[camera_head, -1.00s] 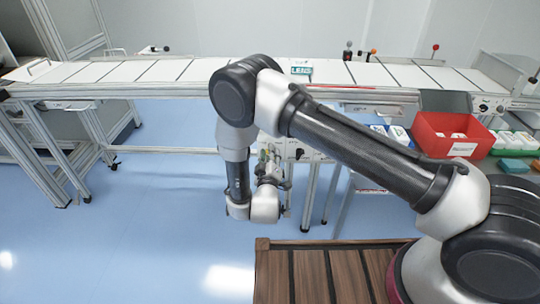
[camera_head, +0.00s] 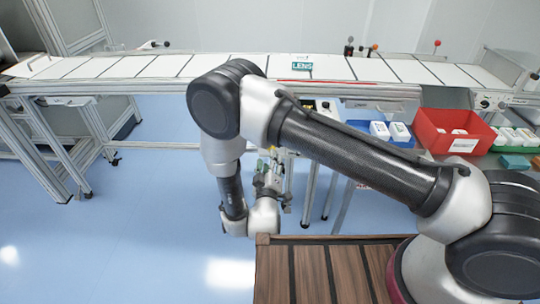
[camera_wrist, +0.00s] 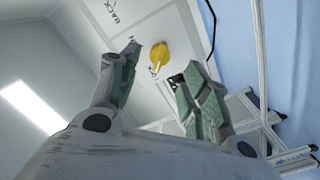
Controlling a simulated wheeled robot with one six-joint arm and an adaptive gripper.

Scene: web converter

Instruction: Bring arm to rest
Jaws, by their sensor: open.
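My arm folds across the middle of the head view, its elbow high at the left and its wrist hanging low. My gripper (camera_head: 270,172) is beyond the wrist, pointing away from the camera, partly hidden by the arm. In the wrist view my gripper (camera_wrist: 158,88) has its two green-padded fingers spread apart with nothing between them. Beyond the fingertips, a yellow knob (camera_wrist: 159,55) shows on a pale panel (camera_wrist: 150,32) with dark lettering; it is not touched.
A red bin (camera_head: 445,145) and white boxes (camera_head: 399,132) stand at the right. A brown slatted deck (camera_head: 320,272) lies in front. Blue floor at left is clear.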

